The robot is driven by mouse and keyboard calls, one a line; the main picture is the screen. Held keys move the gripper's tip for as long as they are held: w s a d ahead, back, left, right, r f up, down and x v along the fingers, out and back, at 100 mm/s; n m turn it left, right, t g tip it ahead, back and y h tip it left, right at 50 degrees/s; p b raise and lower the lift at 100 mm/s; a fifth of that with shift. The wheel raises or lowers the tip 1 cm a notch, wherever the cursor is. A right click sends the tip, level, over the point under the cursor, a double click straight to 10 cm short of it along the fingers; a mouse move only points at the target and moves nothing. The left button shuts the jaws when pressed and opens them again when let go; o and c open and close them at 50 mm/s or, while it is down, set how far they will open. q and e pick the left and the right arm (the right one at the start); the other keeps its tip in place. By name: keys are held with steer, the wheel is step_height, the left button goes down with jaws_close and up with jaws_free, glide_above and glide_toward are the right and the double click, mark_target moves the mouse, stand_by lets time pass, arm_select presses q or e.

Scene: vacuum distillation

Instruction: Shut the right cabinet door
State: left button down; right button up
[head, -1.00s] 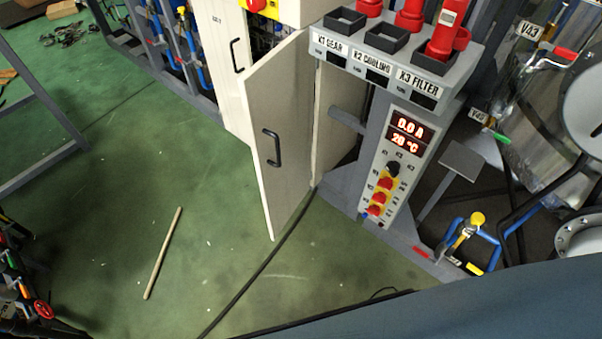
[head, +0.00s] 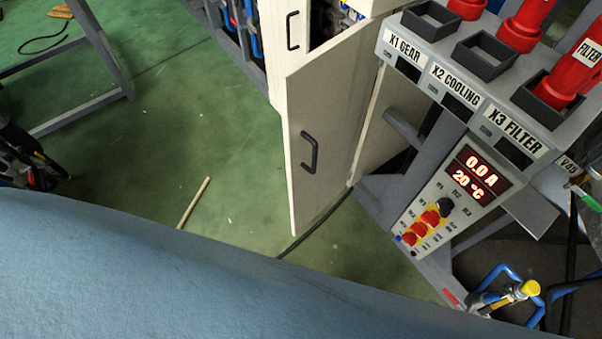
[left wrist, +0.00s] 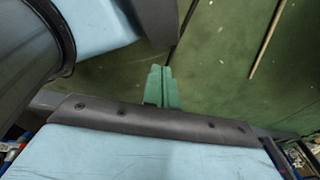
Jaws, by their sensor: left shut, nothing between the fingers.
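The right cabinet door (head: 332,110) stands open in the head view, swung out from the pale cabinet (head: 272,60). Its black handle (head: 310,153) faces me. The cabinet's left door carries another black handle (head: 291,31) and looks closed. Part of the cabinet's inside shows above the open door's top edge. My left gripper (left wrist: 160,87) shows in the left wrist view as two green fingers side by side, shut and empty. It is over green floor, with no door in that view. The head view shows neither gripper.
A grey control stand (head: 440,190) with a red display and labelled sockets stands right of the door. A black cable (head: 315,222) runs on the floor below the door. A wooden stick (head: 194,202) lies on the open green floor to the left.

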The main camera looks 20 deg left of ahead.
arm_select(q)
steer(key=w+d+m+t+y+b, duration=0.1)
steer(key=w+d+m+t+b, duration=0.3)
steer(key=w+d+m+b, duration=0.45)
arm_select(e)
steer(key=w+a+r+t+b, duration=0.1)
steer(key=w+a+r+b, duration=0.15)
steer(key=w, duration=0.85)
arm_select(q)
steer(key=t+y+b, duration=0.4)
steer(key=t+b, duration=0.5)
steer(key=t, duration=0.2)
glide_toward(296, 168)
steer(key=s+d, duration=0.5)
steer(key=s, duration=0.1)
steer(key=x, duration=0.4)
steer(key=a+x, duration=0.1)
steer(key=x, duration=0.3)
steer(key=a+x, duration=0.1)
steer(key=x, duration=0.3)
steer(key=shift+s+r+b, duration=0.1)
steer(key=shift+s+b, duration=0.1)
steer(key=shift+b, duration=0.2)
steer(key=shift+w+a, duration=0.3)
steer(key=shift+a, duration=0.25)
arm_select(e)
step_height(296, 168, up, 13)
steer(key=w+t, duration=0.1)
steer(key=shift+w+d, duration=0.15)
steer(key=shift+w, duration=0.05)
